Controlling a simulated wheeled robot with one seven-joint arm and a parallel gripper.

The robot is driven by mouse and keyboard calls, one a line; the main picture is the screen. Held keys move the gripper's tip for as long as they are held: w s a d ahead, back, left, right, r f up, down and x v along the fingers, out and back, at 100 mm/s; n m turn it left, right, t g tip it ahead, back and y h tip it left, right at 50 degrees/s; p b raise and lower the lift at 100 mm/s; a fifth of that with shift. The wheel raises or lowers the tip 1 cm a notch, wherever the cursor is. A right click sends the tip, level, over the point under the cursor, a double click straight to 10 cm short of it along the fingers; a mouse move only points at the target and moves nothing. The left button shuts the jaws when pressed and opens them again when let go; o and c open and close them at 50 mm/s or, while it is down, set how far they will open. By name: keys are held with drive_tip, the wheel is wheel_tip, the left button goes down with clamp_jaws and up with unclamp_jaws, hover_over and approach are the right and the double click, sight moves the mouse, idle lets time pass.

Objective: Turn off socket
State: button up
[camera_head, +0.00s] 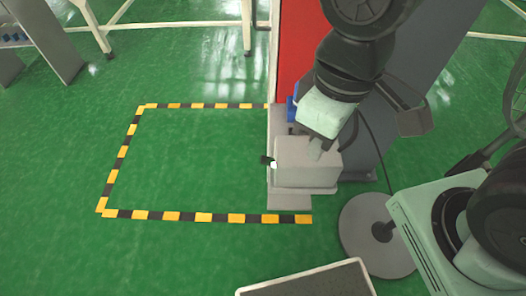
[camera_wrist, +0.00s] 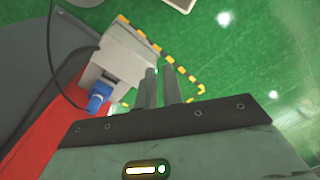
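The socket is a grey box (camera_head: 305,165) on the low front of the red and grey cabinet. A small black handle with a white part (camera_head: 268,161) sticks out from its left side. A blue plug (camera_head: 291,108) sits behind it. The wrist view shows the grey box (camera_wrist: 125,55) and blue plug (camera_wrist: 99,97) left of my fingers. My gripper (camera_head: 318,150) is over the box in the head view; I cannot tell whether it touches it. In the wrist view, my gripper's fingers (camera_wrist: 160,72) are close together, with a narrow gap and nothing held.
The red cabinet panel (camera_head: 298,45) and its grey side (camera_head: 425,70) rise behind the socket. A dark cable (camera_head: 378,150) hangs at right. Yellow-black floor tape (camera_head: 171,216) encloses clear green floor to the left. A round grey base (camera_head: 360,225) stands in front.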

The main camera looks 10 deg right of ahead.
drive_tip(key=shift+w+a+f+n, duration=0.1)
drive_tip(key=shift+w+n, duration=0.6)
drive_tip(key=shift+n, duration=0.4)
clamp_jaws()
drive_tip(key=w+f+n+g+y+p, duration=0.1)
drive_tip(key=w+n+p, duration=0.1)
drive_tip(key=w+n, duration=0.4)
drive_tip(key=w+f+n+g+y+p, duration=0.1)
drive_tip(key=w+n, duration=0.5)
drive_tip(key=n, duration=1)
drive_tip(key=shift+w+f+n+g+p, duration=0.3)
drive_tip(key=shift+f+g+p, duration=0.15)
drive_tip(key=shift+p, duration=0.3)
drive_tip(key=shift+s+f, duration=0.1)
